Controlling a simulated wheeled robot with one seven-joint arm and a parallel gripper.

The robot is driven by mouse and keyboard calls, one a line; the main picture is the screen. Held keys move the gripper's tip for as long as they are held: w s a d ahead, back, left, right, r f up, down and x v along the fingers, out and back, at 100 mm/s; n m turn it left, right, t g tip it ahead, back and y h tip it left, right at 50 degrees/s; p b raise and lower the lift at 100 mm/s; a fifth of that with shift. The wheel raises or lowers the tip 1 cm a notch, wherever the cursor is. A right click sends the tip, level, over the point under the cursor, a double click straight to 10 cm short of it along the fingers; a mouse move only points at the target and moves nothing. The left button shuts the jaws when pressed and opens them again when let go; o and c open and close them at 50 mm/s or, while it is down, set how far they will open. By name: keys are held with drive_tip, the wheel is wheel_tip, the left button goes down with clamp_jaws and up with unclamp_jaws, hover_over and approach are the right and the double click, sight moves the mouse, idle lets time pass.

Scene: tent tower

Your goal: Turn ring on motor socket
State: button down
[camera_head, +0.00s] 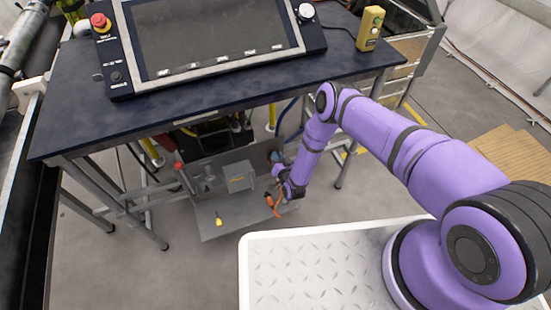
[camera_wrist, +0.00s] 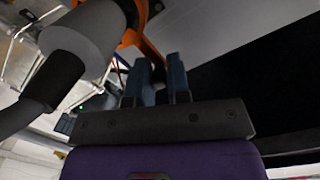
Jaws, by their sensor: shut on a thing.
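My gripper (camera_wrist: 158,68) has its two blue-grey fingers around an orange part (camera_wrist: 147,44), which I take to be the ring; the exact contact is hard to see. Next to it, at the upper left of the wrist view, is a light grey cylindrical plug (camera_wrist: 82,38) with a thick black cable end (camera_wrist: 52,82). In the head view, my gripper (camera_head: 279,190) is low beneath the table, at the right side of a grey panel unit (camera_head: 222,207). An orange piece (camera_head: 272,204) shows just below it. The motor socket's face is hidden.
A dark table (camera_head: 190,115) stands above the panel unit, carrying a large screen console (camera_head: 210,35) and a yellow control box (camera_head: 370,28). A yellow tag (camera_head: 219,222) lies on the unit's base plate.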

drive_tip(key=shift+w+d, duration=0.15)
idle(0.4)
drive_tip(key=c, duration=1.1)
unclamp_jaws()
drive_tip(key=v, duration=1.1)
drive_tip(key=shift+w, duration=0.1)
